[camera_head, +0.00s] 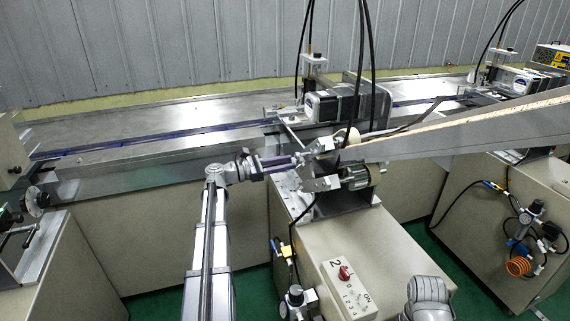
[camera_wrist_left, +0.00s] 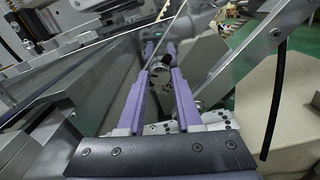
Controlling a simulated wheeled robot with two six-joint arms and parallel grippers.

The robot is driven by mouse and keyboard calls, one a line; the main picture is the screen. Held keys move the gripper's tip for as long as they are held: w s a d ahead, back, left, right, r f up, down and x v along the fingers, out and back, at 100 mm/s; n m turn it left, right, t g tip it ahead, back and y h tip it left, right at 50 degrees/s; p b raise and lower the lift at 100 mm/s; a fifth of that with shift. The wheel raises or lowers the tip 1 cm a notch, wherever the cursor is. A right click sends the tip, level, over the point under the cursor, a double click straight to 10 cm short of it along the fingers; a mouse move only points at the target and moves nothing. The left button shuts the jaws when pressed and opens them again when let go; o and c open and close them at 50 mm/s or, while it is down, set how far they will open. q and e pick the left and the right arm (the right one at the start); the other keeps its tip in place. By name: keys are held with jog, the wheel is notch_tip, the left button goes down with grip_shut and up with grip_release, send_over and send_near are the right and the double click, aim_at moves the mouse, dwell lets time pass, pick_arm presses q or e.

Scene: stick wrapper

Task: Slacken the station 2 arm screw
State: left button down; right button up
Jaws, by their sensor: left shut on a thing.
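My left gripper (camera_head: 290,162) reaches in from the left to the machine marked 2, its purple fingers level with the small mechanism below the motor. In the left wrist view the fingers (camera_wrist_left: 160,62) are closed on a small dark round screw head (camera_wrist_left: 159,73), which I take to be the station 2 arm screw. The screw's shank and thread are hidden, so how far it is turned cannot be told. In the head view the fingers and bracket cover the screw. My right gripper is not in view; only part of my right arm shows at the bottom.
A control box (camera_head: 348,287) with a red knob stands on the front cabinet. A motor (camera_head: 338,103), hanging black cables (camera_head: 370,60) and a long sloping metal arm (camera_head: 470,130) are close to the left gripper. The conveyor rail (camera_head: 150,140) runs behind.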

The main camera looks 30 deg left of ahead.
pick_arm(q)
jog(key=shift+n, duration=0.5)
jog(key=c, duration=0.6)
grip_release()
jog(key=shift+v, duration=3.95)
